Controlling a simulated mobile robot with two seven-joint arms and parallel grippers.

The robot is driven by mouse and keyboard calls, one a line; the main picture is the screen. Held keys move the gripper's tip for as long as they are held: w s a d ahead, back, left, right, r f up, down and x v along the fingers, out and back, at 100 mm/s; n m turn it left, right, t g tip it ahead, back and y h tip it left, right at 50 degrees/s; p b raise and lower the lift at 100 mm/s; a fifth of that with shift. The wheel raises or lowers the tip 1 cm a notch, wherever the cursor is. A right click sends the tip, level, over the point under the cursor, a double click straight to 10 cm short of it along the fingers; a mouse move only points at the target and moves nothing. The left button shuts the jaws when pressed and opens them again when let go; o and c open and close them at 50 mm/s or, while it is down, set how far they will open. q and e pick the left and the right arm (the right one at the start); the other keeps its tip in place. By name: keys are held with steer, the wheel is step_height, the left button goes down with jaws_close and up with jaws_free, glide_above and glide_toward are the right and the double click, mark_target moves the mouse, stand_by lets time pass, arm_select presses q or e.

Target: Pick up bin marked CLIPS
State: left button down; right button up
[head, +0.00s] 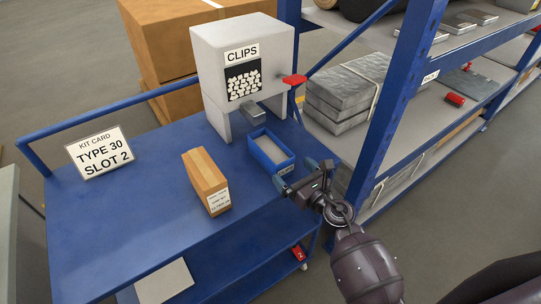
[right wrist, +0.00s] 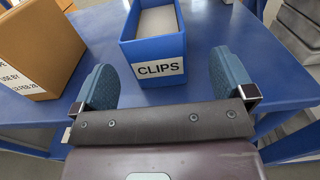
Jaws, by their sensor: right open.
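The small blue bin (head: 271,151) stands upright on the blue cart top, below and in front of the grey clip dispenser. In the right wrist view the bin (right wrist: 152,50) shows its front wall with a white CLIPS label (right wrist: 160,69); its inside looks pale and flat. My right gripper (head: 299,171) is open at the near side of the bin. In the right wrist view its two blue fingers (right wrist: 160,85) are spread wider than the bin, with the bin's front just ahead and between them. They do not appear to touch it. My left gripper is not in view.
The grey dispenser (head: 241,65) with a red lever (head: 294,80) stands behind the bin. A cardboard box (head: 206,182) stands to its left. A kit card (head: 100,153) reads TYPE 30 SLOT 2. A blue-framed shelf (head: 392,110) rises close on the right.

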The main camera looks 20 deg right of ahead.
mark_target(286, 167)
steer(key=shift+x, duration=2.55)
steer(key=shift+a, duration=0.2)
steer(key=shift+c, duration=0.5)
